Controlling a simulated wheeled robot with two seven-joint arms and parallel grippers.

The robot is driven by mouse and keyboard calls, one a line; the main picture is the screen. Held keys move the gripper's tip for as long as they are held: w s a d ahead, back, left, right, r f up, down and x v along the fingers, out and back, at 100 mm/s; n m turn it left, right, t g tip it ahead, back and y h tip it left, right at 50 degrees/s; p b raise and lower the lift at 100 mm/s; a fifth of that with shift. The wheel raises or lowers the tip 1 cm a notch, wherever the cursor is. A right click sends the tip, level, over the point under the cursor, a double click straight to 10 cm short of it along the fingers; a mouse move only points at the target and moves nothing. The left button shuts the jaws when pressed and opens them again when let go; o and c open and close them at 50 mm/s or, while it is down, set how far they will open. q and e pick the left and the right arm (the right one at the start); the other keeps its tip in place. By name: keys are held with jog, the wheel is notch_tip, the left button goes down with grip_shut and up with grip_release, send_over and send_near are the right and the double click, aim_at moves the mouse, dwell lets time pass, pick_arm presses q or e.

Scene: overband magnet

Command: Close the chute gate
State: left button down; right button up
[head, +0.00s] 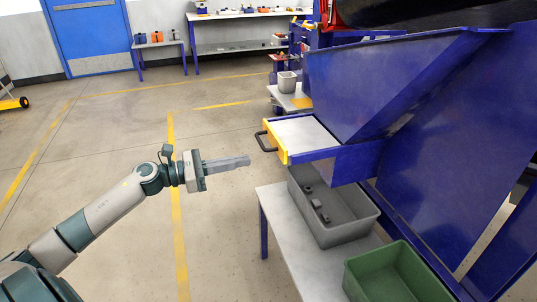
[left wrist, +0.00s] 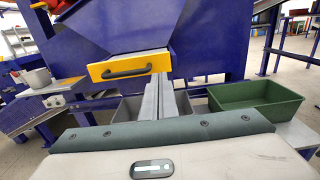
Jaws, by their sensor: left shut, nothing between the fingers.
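The chute gate (head: 300,134) is a flat grey plate with a yellow front and a dark handle (head: 265,141). It sticks out to the left from under the blue chute (head: 375,80). In the left wrist view the yellow gate front (left wrist: 130,66) and its handle (left wrist: 127,73) face me. My left gripper (head: 247,161) is shut and empty, a little left of and apart from the handle. In the left wrist view its fingers (left wrist: 160,84) show in front of the gate's right end. My right gripper is not in view.
Below the gate a grey bin (head: 325,232) with some small dark pieces stands on a table (head: 275,212), with a green bin (head: 392,275) nearer. A grey pot (head: 287,82) stands on a platform behind. The floor left of the gate is clear.

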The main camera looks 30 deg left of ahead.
aim_at(337, 143)
pick_arm(q)
jog(key=p+x, duration=0.1)
jog(key=x, duration=0.6)
jog(key=shift+r+p, duration=0.15)
jog(key=shift+p, duration=0.25)
jog(key=shift+x, duration=0.85)
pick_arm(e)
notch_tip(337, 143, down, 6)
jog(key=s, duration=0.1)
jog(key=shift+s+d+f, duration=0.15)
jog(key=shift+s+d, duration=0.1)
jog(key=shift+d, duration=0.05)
